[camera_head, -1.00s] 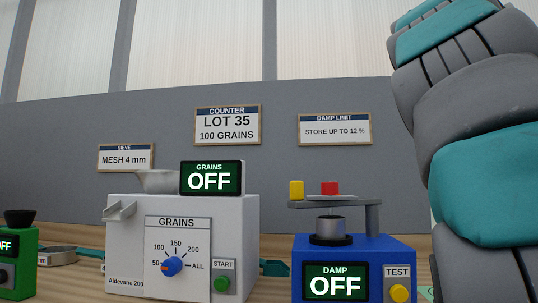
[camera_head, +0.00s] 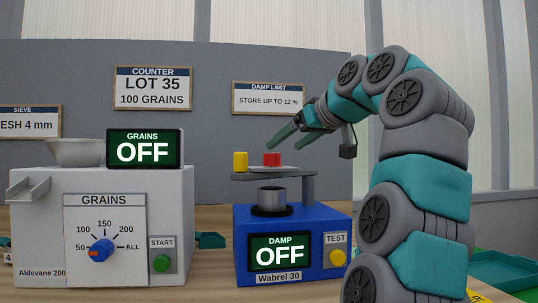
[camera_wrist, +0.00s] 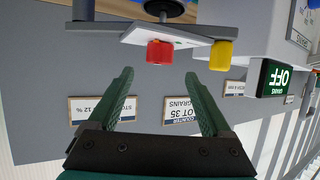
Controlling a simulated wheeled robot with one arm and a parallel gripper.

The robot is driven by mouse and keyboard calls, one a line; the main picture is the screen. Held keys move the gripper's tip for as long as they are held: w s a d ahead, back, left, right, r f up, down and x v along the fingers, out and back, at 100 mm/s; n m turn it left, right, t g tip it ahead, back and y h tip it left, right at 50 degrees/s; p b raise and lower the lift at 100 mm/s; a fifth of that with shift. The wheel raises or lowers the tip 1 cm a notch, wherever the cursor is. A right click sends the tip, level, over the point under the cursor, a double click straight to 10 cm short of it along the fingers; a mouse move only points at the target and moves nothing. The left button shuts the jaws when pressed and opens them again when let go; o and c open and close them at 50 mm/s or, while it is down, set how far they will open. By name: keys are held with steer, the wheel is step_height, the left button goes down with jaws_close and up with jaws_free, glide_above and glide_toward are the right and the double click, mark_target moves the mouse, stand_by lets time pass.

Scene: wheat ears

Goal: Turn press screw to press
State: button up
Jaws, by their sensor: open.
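The blue damp meter (camera_head: 243,222) stands right of centre in the head view, its display reading OFF. A grey arm on a post (camera_head: 308,188) reaches over its metal cup (camera_head: 272,197). A red knob (camera_head: 272,159), likely the press screw's top, sits on this arm above the cup. A yellow block (camera_head: 240,162) is at the arm's left end. My gripper (camera_head: 282,146) is open and empty, above and close to the red knob, tilted down to the left. In the wrist view, the red knob (camera_wrist: 160,52) shows beyond and between my fingertips (camera_wrist: 158,74), with the yellow block (camera_wrist: 221,55) to its right.
The white grain counter (camera_head: 35,230) with a dial (camera_head: 102,250) and green START button (camera_head: 161,263) stands left. A yellow TEST button (camera_head: 337,257) is on the meter's front. A grey wall with signs is behind. Green trays (camera_head: 500,268) lie at far right.

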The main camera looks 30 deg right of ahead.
mark_target(273, 154)
steer(key=shift+x, duration=3.7)
jaws_close()
